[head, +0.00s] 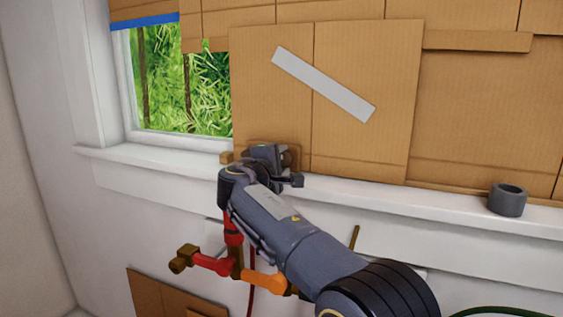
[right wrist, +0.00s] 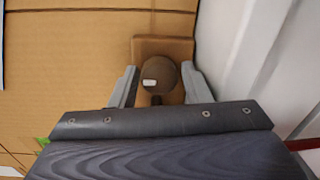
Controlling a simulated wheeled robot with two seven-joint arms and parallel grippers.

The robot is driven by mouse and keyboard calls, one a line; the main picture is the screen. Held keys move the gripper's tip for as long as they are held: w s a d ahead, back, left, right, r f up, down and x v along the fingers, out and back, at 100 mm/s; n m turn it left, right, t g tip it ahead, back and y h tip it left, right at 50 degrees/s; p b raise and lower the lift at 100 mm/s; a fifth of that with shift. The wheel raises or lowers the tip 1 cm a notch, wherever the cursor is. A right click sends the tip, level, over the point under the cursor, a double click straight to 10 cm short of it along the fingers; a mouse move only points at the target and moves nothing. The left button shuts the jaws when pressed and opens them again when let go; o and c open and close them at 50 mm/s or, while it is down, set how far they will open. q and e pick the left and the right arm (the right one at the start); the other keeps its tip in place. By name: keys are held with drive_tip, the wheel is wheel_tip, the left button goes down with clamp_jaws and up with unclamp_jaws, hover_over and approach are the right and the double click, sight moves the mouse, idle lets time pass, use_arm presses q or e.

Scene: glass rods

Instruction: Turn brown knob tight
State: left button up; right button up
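The brown knob (right wrist: 161,72), round with a small white patch, sits in front of a square brown plate in the right wrist view. My right gripper (right wrist: 160,80) has its two grey fingers on either side of the knob, with a narrow gap seeming to show at each side. In the head view my right gripper (head: 277,160) is at the cardboard just above the window sill and hides most of the knob. My left gripper is not in view.
Cardboard panels (head: 370,90) cover the wall beside a window (head: 190,85). A grey ring (head: 507,199) stands on the white sill (head: 420,199) at right. Red and orange pipes (head: 212,262) with brass fittings are below the sill.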

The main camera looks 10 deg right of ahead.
drive_tip(key=b+v, duration=0.1)
drive_tip(key=v, duration=0.6)
drive_tip(key=shift+s+a, duration=0.2)
drive_tip(key=shift+s, duration=0.15)
